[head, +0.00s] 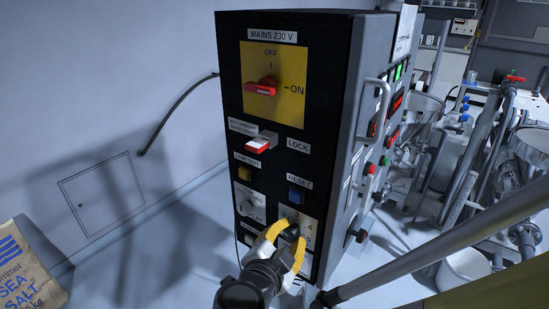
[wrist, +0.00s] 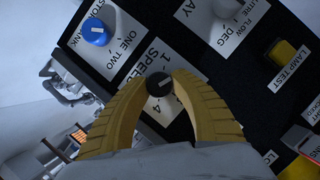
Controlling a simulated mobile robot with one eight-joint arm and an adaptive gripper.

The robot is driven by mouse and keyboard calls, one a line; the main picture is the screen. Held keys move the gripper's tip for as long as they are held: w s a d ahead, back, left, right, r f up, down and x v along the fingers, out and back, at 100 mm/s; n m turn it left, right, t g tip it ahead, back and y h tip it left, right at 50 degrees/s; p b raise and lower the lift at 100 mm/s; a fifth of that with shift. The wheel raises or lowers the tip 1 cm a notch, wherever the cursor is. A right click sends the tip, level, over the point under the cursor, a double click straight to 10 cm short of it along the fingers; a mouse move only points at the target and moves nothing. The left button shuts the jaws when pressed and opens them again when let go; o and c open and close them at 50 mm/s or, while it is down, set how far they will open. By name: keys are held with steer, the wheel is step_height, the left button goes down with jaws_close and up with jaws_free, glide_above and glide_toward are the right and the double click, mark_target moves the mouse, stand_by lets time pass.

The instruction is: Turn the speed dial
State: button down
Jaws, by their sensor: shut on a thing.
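The speed dial (wrist: 160,86) is a small dark round knob with a light pointer mark, on a white plate lettered "SPEED" with numbers around it. In the wrist view the two yellow fingers of my gripper (wrist: 163,82) close on it from both sides. In the head view my gripper (head: 290,238) reaches the lower front of the black control cabinet (head: 325,110), and the dark dial (head: 291,232) shows between the fingertips. The fingers and the dial hide part of the number scale, so I cannot read the setting.
Above the dial are a blue reset button (head: 296,194), a yellow lamp test button (head: 245,173), a red lock switch (head: 258,145) and the red mains switch (head: 262,88). In the wrist view a blue knob (wrist: 95,32) sits close by. A metal handle (head: 382,110) juts from the cabinet's side.

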steer(key=shift+m+t+b, duration=0.3)
steer(key=shift+m+b, duration=0.1)
steer(key=shift+m, duration=0.2)
stand_by(0.3)
steer(key=c, duration=1)
jaws_free()
steer(key=shift+w, duration=0.1)
steer(key=shift+c, duration=0.2)
steer(key=v, duration=1.2)
steer(key=shift+d, duration=0.2)
